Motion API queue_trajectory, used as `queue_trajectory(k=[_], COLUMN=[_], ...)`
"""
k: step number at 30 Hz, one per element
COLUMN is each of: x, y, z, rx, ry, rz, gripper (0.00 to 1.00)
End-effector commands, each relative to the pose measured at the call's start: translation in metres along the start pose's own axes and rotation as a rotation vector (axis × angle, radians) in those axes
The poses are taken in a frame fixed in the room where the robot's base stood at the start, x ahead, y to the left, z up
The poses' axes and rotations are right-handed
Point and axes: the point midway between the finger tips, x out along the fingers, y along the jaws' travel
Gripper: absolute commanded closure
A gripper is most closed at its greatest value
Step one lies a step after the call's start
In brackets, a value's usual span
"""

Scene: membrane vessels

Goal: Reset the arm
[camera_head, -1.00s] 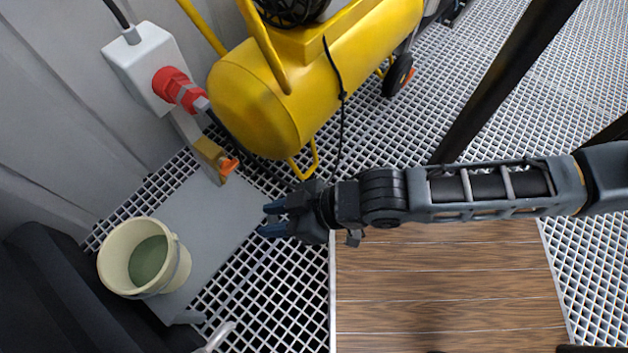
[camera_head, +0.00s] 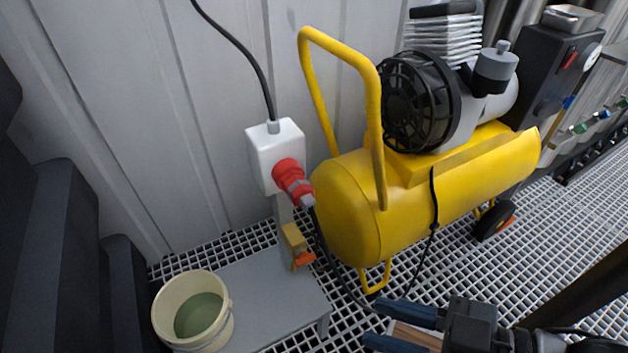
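My gripper (camera_head: 371,322) is at the bottom edge of the head view, right of centre, pointing left. Only the end of my arm shows at the bottom right; the rest is out of the picture. In the picture the fingers lie just below the front foot of a yellow air compressor (camera_head: 350,215); I cannot tell the distance.
A white socket box (camera_head: 272,150) with a red plug (camera_head: 288,175) is near the corrugated wall (camera_head: 130,110). A grey low platform (camera_head: 270,295) stands below it, with a cream bucket (camera_head: 170,310) at its left. Open grating (camera_head: 565,230) lies to the right.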

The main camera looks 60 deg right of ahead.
Motion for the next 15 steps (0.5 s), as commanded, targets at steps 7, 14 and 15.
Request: queue_trajectory(k=[7, 14, 15], x=[-0.016, -0.033, -0.036], y=[0.0, 0.0, 0.0], z=[-0.058, -0.12, -0.129], rx=[0.0, 0.0, 0.0], ry=[0.0, -0.001, -0.001], rz=[0.0, 0.0, 0.0], gripper=[0.64, 0.64, 0.64])
